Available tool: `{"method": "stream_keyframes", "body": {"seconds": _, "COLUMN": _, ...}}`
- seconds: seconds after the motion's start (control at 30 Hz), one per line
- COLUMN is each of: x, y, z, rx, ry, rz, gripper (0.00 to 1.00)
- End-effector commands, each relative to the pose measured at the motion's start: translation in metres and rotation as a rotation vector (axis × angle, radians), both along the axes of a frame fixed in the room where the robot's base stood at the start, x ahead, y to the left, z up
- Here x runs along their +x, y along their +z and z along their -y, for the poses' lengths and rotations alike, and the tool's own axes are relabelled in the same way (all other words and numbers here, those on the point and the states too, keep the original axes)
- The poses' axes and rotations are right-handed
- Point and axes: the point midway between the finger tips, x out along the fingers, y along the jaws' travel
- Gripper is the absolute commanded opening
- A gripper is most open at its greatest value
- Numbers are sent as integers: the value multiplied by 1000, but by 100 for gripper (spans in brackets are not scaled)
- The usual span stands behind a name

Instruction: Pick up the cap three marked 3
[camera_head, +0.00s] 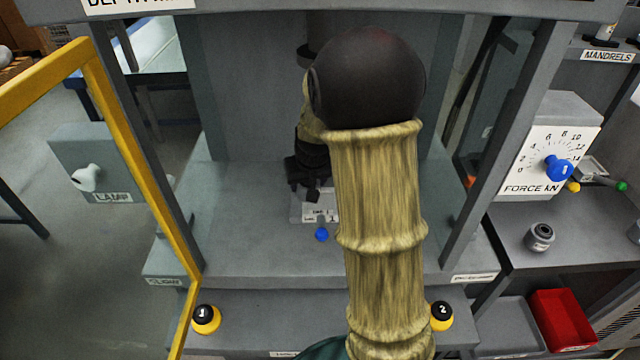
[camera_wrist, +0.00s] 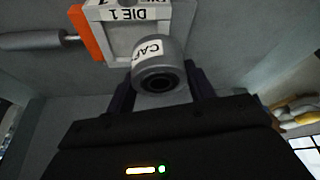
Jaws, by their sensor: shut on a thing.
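A grey round cap (camera_wrist: 158,74) with a dark central hole and a white label reading "CAP" shows in the wrist view; its number cannot be read. My gripper (camera_wrist: 160,88) has its two dark fingers on either side of this cap and is shut on it. A white-and-grey block marked DIE 1 (camera_wrist: 112,30) lies just beyond the cap. In the head view my gripper (camera_head: 308,182) is over the die block (camera_head: 318,211), inside the press frame. My arm hides part of this area, and the cap cannot be made out there.
A blue knob (camera_head: 321,234) is in front of the die. Frame posts stand left and right, with a yellow guard (camera_head: 135,150) at left. Buttons 1 (camera_head: 206,318) and 2 (camera_head: 441,315) sit in front. A grey ring-like part (camera_head: 539,236) and red bin (camera_head: 562,320) are at right.

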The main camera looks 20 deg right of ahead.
Motion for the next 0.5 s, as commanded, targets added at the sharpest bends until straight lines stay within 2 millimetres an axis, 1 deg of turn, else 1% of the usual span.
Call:
{"method": "stream_keyframes", "body": {"seconds": 0.03, "x": 3, "y": 0, "z": -12, "rx": -1, "ry": 8, "rz": 1, "gripper": 17}}
{"method": "stream_keyframes", "body": {"seconds": 0.27, "x": 14, "y": 0, "z": -56, "rx": -1, "ry": 7, "rz": 2, "gripper": 17}}
{"method": "stream_keyframes", "body": {"seconds": 0.5, "x": 26, "y": 0, "z": -106, "rx": -1, "ry": 6, "rz": 2, "gripper": 17}}
